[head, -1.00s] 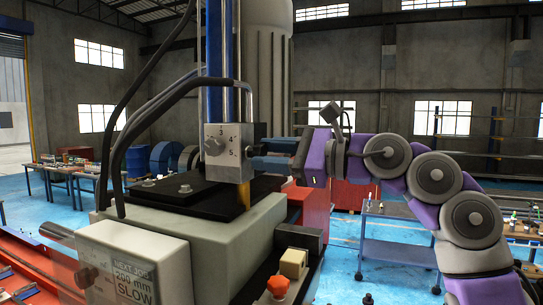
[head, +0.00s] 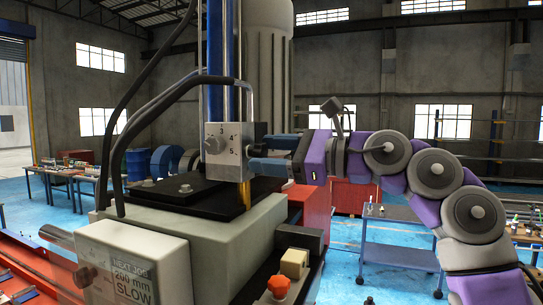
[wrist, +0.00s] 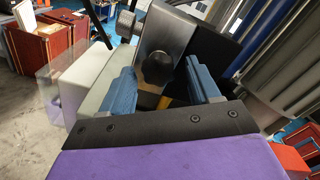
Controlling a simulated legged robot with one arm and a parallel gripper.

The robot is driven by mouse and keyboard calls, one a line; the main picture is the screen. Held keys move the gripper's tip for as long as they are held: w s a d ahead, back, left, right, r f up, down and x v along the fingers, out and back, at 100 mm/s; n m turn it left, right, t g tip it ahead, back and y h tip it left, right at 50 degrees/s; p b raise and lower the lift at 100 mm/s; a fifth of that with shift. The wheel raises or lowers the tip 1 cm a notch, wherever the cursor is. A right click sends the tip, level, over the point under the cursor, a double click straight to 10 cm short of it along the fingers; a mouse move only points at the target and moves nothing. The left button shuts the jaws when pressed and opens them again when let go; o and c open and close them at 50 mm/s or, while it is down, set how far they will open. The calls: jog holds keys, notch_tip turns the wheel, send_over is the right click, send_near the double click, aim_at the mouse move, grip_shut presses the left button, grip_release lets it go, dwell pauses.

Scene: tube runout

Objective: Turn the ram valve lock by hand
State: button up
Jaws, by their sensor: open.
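In the wrist view, a dark round knob (wrist: 157,68), which looks like the ram valve lock, sits on the block face toward me. My gripper (head: 256,155) is at the block's right side, its blue fingers open. In the wrist view my gripper (wrist: 158,72) has one finger on each side of the dark knob, with gaps showing. Whether a fingertip touches the block cannot be told.
Black hoses (head: 117,150) and a blue column (head: 216,60) rise beside the block. An orange knob (head: 279,286) and a tan block (head: 293,263) are at the machine's near right corner.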

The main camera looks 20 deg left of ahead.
jog(key=shift+d, duration=0.1)
jog(key=d+b, duration=0.1)
jog(key=d, duration=0.5)
jog(key=shift+s+b, duration=0.25)
jog(key=shift+b, duration=0.05)
jog(key=shift+d, duration=0.1)
